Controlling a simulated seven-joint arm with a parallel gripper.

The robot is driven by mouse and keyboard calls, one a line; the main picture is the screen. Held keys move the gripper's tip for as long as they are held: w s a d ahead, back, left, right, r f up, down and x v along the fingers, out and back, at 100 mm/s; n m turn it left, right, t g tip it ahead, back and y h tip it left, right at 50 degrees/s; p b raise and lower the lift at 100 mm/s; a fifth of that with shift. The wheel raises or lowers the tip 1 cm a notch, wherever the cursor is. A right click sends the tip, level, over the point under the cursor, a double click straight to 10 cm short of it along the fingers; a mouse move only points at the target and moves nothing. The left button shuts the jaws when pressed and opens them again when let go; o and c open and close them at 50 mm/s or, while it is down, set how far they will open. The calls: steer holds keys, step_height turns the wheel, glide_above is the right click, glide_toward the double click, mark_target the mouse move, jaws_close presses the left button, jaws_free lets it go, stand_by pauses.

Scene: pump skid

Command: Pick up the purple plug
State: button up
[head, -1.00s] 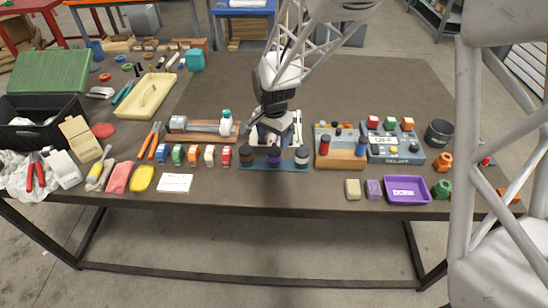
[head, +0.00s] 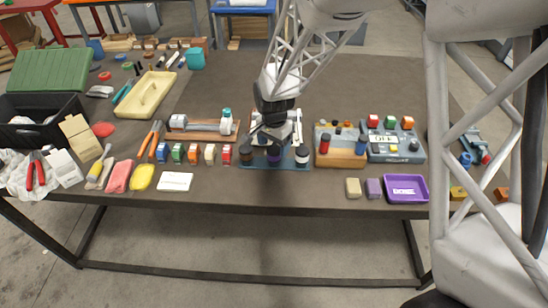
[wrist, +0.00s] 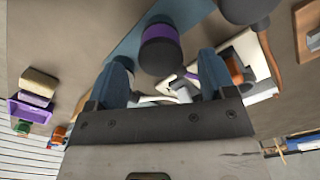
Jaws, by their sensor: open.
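The purple plug (head: 273,156), dark with a purple band, stands in the middle of the blue strip (head: 250,165), between a brown plug (head: 246,154) and a grey-white plug (head: 302,152). In the wrist view the purple plug (wrist: 160,45) shows just ahead of the gap between my two blue fingertips. My gripper (head: 270,138) hangs just behind and above it in the head view. The wrist view shows my gripper (wrist: 163,75) open, with nothing held. Whether a finger touches the plug, I cannot tell.
A wooden block with pegs (head: 340,155) and a grey button box (head: 395,146) stand right of the strip. Small coloured blocks (head: 193,154) line up to its left. A purple tray (head: 406,188) lies at the front right. My arm hides part of the table's right end.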

mark_target(274, 149)
steer(key=shift+f, duration=2.05)
steer(key=shift+c, duration=0.2)
steer(key=c, duration=1.1)
steer(key=shift+o, duration=0.2)
steer(key=shift+r, duration=0.2)
steer(key=shift+r, duration=0.45)
steer(key=shift+s+r, duration=0.2)
steer(key=shift+r, duration=1.05)
steer(key=s+d, duration=0.2)
steer(key=s, duration=0.5)
steer(key=s+d+r, duration=0.1)
steer(key=s+d, duration=0.2)
steer(key=s, duration=0.4)
steer(key=shift+s+d, duration=0.15)
steer(key=shift+s, duration=0.2)
steer(key=shift+r, duration=0.1)
